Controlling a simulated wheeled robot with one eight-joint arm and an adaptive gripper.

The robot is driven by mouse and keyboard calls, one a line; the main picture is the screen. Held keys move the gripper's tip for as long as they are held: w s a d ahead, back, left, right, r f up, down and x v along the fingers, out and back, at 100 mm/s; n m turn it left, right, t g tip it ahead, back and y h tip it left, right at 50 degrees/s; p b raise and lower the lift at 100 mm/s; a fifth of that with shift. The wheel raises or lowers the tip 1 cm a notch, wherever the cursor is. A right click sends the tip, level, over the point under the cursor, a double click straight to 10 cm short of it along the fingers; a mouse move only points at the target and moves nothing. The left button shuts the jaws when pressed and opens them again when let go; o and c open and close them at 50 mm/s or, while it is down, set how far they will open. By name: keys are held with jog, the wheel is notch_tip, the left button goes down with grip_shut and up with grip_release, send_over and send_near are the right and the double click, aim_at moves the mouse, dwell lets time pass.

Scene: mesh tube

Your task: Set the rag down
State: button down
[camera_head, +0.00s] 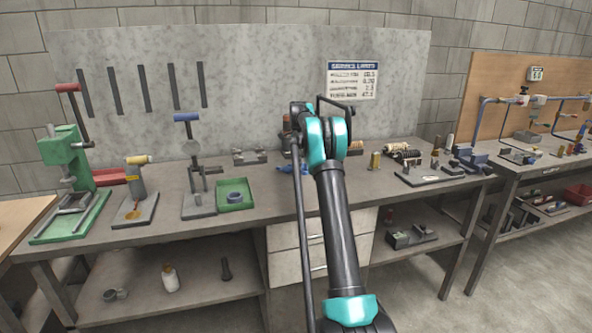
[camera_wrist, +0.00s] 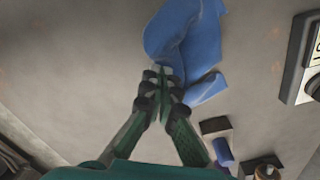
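The blue rag (camera_wrist: 188,45) lies ahead of my fingertips in the wrist view, folded and uneven, with one part trailing to the lower right. My gripper (camera_wrist: 161,82) has its two fingers brought together, with the tips at the near edge of the rag, and it appears to pinch a fold there. In the head view a small part of the blue rag (camera_head: 285,170) shows at the bench top, left of my arm. My arm hides the gripper and much of the rag in that view. The rag appears to be at or just above the bench surface.
The grey workbench (camera_head: 330,192) carries a green tray (camera_head: 235,205) and a blue-handled press (camera_head: 192,150) to the left. A dark fixture plate (camera_head: 432,178) stands to the right. In the wrist view, a white-faced device (camera_wrist: 298,60) sits at right, with bare bench left of the rag.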

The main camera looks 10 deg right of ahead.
jog(key=shift+f, duration=0.35)
notch_tip(320, 180, up, 9)
jog(key=s+a+n+t, duration=0.1)
jog(key=s+a+n, duration=0.3)
jog(key=s+n, duration=0.45)
jog(key=s+a+f+n+t, duration=0.1)
jog(key=s+f+n, duration=0.4)
jog(key=s, duration=1)
jog(key=s+a+f+n+t, duration=0.1)
jog(key=s+a+f+n, duration=0.2)
jog(key=s, duration=1.3)
jog(key=s+a+f+n+t, duration=0.1)
jog(key=s+a+f+n, duration=0.2)
jog(key=s+f+n, duration=0.4)
jog(key=s+f, duration=0.3)
jog(key=s, duration=0.6)
jog(key=shift+s, duration=0.25)
